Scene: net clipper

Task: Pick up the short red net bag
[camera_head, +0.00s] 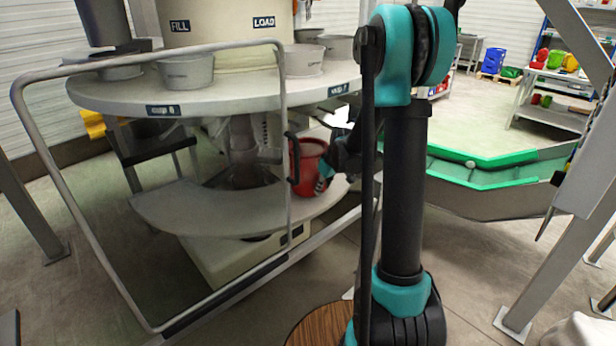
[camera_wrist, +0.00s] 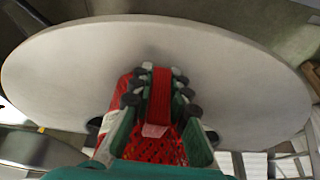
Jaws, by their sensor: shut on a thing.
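The short red net bag (camera_wrist: 160,148) shows in the wrist view as red mesh with a pale tag on it. My gripper (camera_wrist: 160,88) is shut on its narrow, gathered red upper part, with green fingers and dark pads on both sides. The fingers hide part of the bag. In the head view my gripper (camera_head: 324,181) is at the right side of a red bucket-like container (camera_head: 308,163) above the lower grey shelf; the bag cannot be told apart there.
The round grey table (camera_head: 225,98) with several grey pots stands above the lower curved shelf (camera_head: 185,215). A bent metal rail (camera_head: 150,60) runs in front. A green-edged trough (camera_head: 480,178) is at the right. Open floor lies beyond it.

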